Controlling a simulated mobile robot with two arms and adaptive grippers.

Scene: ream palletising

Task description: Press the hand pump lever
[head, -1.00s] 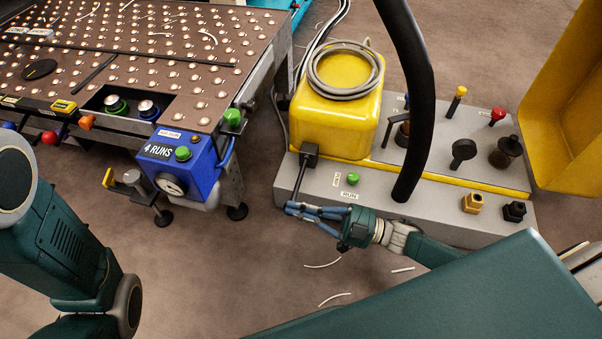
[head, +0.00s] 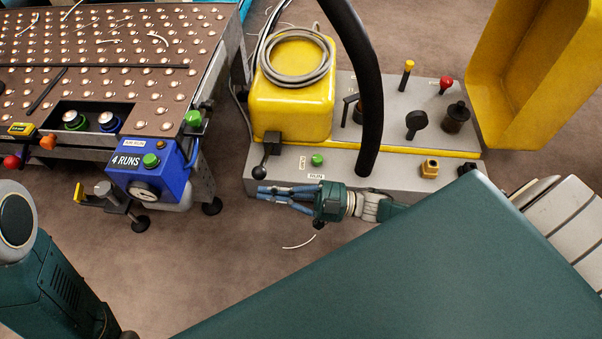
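A black lever with a ball end (head: 259,172) hangs from a black block (head: 272,140) at the front left of the grey pump base, beside the yellow tank. It looks like the hand pump lever. My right gripper (head: 262,192) has blue fingers pointing left, in front of the base. Its fingertips are just below the ball in the picture; I cannot tell whether they touch it. The fingers lie close together, and their gap is not clear. My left gripper is out of view.
The grey base (head: 345,180) carries a yellow tank (head: 293,90), a green button (head: 317,159), several knobs and a thick black curved pole (head: 370,110).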

